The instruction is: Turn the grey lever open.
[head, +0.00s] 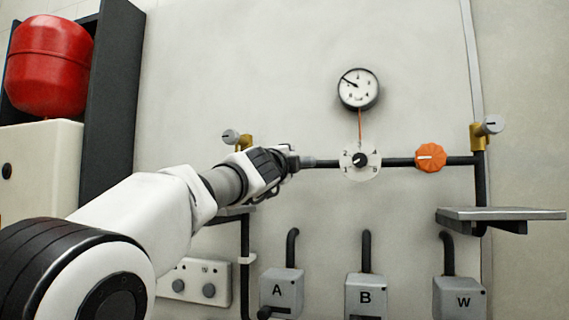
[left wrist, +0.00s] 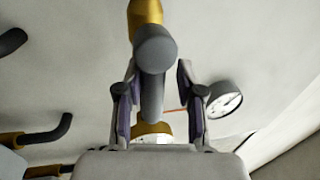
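The grey lever (left wrist: 152,95) shows in the left wrist view below a rounded grey hub (left wrist: 155,48) on a brass valve body (left wrist: 145,12). In the head view the brass body (head: 243,142) is at the left end of the dark pipe, and most of the lever is hidden behind my gripper. My left gripper (left wrist: 157,100) has its two fingers apart, one on each side of the lever, with a visible gap on the right. In the head view it is at the pipe (head: 292,160), left of the dial. My right gripper is not in view.
A numbered dial (head: 360,160), a gauge (head: 358,88) and an orange knob (head: 431,158) lie to the right. A second brass valve (head: 479,137) stands above a grey shelf (head: 500,214). Boxes marked A (head: 281,289), B (head: 366,296) and W (head: 460,299) are below.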

